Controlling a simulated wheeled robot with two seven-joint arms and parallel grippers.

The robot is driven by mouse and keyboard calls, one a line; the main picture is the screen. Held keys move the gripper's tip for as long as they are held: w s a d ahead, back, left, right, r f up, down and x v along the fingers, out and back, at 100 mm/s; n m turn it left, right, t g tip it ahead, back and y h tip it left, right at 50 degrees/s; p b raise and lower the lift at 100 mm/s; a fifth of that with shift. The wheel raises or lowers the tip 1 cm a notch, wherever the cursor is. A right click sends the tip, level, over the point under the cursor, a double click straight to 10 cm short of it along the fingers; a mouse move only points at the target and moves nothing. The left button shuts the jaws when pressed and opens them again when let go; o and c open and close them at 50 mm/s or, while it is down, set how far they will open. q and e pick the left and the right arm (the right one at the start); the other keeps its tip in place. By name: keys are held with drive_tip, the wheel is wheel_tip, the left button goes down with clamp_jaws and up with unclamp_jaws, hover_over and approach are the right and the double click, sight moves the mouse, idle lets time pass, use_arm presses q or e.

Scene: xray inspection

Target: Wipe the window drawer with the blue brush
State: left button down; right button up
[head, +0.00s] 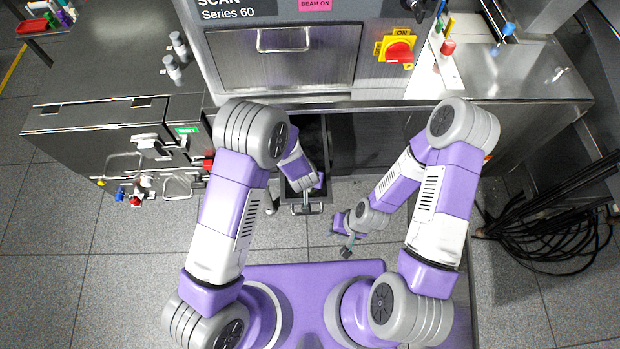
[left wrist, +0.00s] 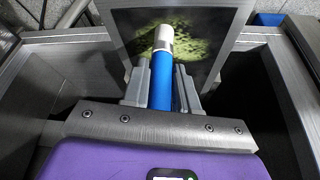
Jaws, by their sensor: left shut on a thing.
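The blue brush (left wrist: 164,90) is between the fingers of my left gripper (left wrist: 162,82) in the left wrist view, its pale silver end pointing away from the palm. My left gripper is shut on it. Beyond the brush lies a dark panel with yellow-green smudges, the window of the drawer (left wrist: 200,45), inside a metal frame. Whether the brush touches it, I cannot tell. In the head view my left arm reaches down into the pulled-out drawer (head: 306,209), and the brush is hidden. My right gripper (head: 348,246) hangs right of the drawer, apart from it; its fingers are too small to judge.
The scanner cabinet has a closed upper door (head: 283,58) above the drawer. A red and yellow switch (head: 398,50) is on its front. A grey cabinet with valves (head: 140,150) stands left. Black cables (head: 545,225) lie on the right. The floor around my base is mostly clear.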

use_arm(q)
drive_tip(key=shift+a, duration=0.2)
drive_tip(key=shift+a+b, duration=0.35)
drive_tip(key=shift+a, duration=0.55)
drive_tip(key=shift+d, duration=0.15)
drive_tip(key=shift+d+p, duration=0.45)
drive_tip(key=shift+d, duration=0.45)
drive_tip(key=shift+d+p, duration=0.65)
drive_tip(key=shift+d, duration=0.45)
drive_tip(key=shift+d, duration=0.1)
drive_tip(key=shift+d+p, duration=0.5)
drive_tip(key=shift+d, duration=0.3)
